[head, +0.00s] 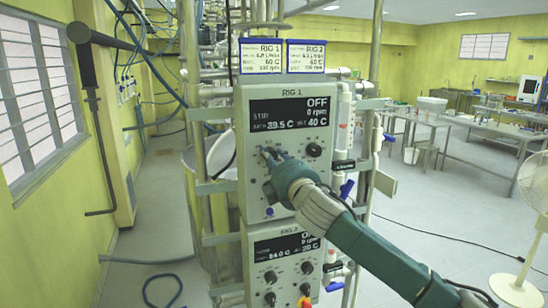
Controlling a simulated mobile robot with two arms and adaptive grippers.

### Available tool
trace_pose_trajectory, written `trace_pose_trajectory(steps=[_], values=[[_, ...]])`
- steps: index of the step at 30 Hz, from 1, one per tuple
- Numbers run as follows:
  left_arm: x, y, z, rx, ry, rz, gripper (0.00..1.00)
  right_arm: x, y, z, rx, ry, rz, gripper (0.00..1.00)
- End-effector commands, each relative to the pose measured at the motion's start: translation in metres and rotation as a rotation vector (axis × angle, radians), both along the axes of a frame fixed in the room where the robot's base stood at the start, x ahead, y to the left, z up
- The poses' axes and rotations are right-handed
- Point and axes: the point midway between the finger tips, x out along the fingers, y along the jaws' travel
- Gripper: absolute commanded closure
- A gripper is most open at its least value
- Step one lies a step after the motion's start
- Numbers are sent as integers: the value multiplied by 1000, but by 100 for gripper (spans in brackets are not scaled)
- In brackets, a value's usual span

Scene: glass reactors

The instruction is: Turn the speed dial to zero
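The RIG 1 control panel (253,205) is a pale grey box in the middle of the head view. Its dark display (289,114) reads OFF, STIR, 0 rpm, 39.5 C and a set value of 40 C. One black dial (314,149) shows at the panel's right side. My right gripper (268,155) is against or just in front of the panel's left side, below the display. My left gripper is not in view.
The RIG 2 panel (257,259) hangs directly below with several knobs. Two label cards (262,56) stand above RIG 1. Pipes and glassware surround the panels. A white fan (535,190) stands at right, with benches (420,118) behind. The floor between is mostly clear.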

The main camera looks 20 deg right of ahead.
Motion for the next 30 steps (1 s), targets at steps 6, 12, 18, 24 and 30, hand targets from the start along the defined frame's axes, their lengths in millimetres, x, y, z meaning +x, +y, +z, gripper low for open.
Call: trace_pose_trajectory(steps=[6,12,18,24,30], values=[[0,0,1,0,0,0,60,-1,2,6,-17,-13,4,95],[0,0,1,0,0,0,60,-1,2,6,-17,-12,5,95],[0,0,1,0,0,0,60,-1,2,4,-15,-9,4,50],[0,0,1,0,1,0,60,0,1,2,-14,-4,3,50],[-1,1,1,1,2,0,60,-11,1,0,-15,-3,3,50]])
